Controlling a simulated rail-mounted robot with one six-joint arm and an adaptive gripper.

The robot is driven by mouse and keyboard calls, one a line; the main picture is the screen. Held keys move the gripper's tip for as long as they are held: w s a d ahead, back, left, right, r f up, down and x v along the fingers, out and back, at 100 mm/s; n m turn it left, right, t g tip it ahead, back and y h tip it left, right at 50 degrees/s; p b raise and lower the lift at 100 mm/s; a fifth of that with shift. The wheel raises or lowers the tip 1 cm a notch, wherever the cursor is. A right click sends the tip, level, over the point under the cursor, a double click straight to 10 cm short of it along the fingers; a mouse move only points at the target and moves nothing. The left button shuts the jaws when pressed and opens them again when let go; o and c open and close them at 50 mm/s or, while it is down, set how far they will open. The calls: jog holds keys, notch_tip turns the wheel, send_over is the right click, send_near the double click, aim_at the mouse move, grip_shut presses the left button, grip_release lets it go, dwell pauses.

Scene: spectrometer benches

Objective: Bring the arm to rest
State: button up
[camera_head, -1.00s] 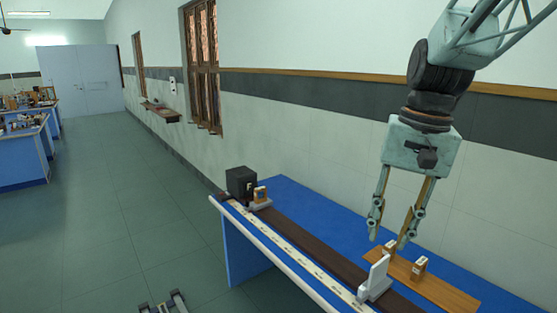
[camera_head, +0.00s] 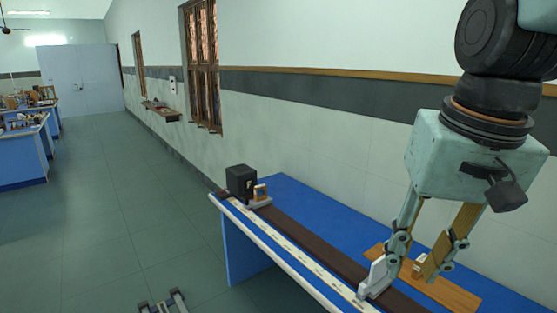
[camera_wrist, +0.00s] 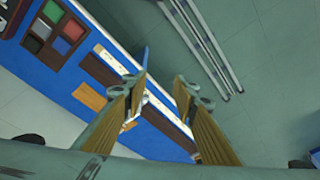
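My gripper (camera_head: 408,272) hangs fingers down at the right of the head view, in front of the bench. Its two fingers are apart and I see nothing held between them. In the wrist view the gripper (camera_wrist: 158,84) also shows spread fingers, with bench and floor beyond. In the head view the left finger overlaps the white upright holder (camera_head: 372,278) on the bench rail; I cannot tell whether they touch. A small block (camera_head: 418,262) on the wooden board shows between the fingers; the fingers hide part of the board.
The blue bench (camera_head: 300,205) carries a dark rail (camera_head: 315,240), a white scale (camera_head: 285,245), a black box (camera_head: 240,181) and a small holder (camera_head: 260,197). A tray of coloured squares (camera_wrist: 52,30) shows in the wrist view.

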jog(key=s+f+n+t+b, duration=0.1)
jog(key=s+f+n, duration=0.1)
jog(key=s, duration=0.9)
jog(key=shift+s+a+f+t, duration=0.2)
jog(key=shift+s+t, duration=0.1)
jog(key=shift+s, duration=0.1)
dwell(2.1)
